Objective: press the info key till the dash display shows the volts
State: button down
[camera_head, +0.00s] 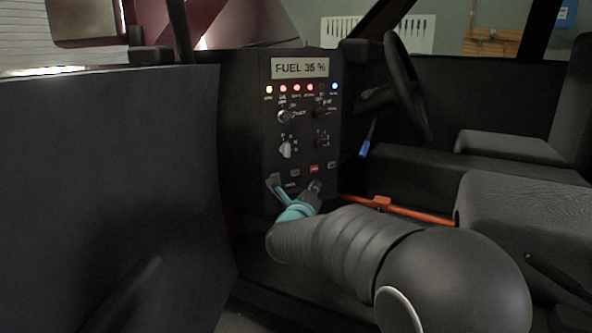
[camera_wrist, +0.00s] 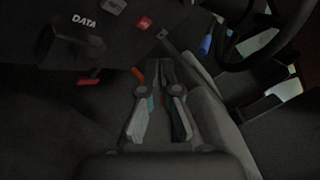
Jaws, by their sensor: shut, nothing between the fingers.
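The dash display (camera_head: 300,67) at the top of the black panel (camera_head: 268,130) reads "FUEL 35 %". Low on the panel is a row of small keys: a grey left key (camera_head: 295,173), a red middle key (camera_head: 314,169) and a grey right key (camera_head: 332,164). Their captions are too small to read, so I cannot tell which is the info key. My gripper (camera_head: 316,185) is shut and empty, just below and in front of this row. In the wrist view my gripper (camera_wrist: 158,72) points below the panel; the red key (camera_wrist: 143,22) shows ahead of it.
Knobs and lit lamps (camera_head: 297,87) sit above the keys. An orange bar (camera_head: 415,214) runs low, right of my gripper. A blue-handled lever (camera_head: 366,145), the steering wheel (camera_head: 405,85) and a seat (camera_head: 525,205) are to the right. The open door (camera_head: 110,170) stands at left.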

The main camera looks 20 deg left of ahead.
aim_at(296, 172)
jog(key=shift+w+a+p, duration=0.75)
jog(key=shift+w+a, duration=0.3)
jog(key=shift+a, duration=0.25)
jog(key=shift+w+a+p, duration=0.7)
jog(key=shift+w+a, duration=0.35)
jog(key=shift+a, duration=0.25)
jog(key=shift+w+a+f+b, duration=0.1)
jog(key=shift+w+a+b, duration=0.15)
jog(key=shift+a+b, duration=0.05)
jog(key=shift+w+a, duration=0.25)
jog(key=shift+a, duration=0.05)
dwell(0.3)
dwell(0.4)
jog(key=shift+s+d+b, duration=0.5)
jog(key=shift+d+b, duration=0.1)
jog(key=shift+b, duration=0.5)
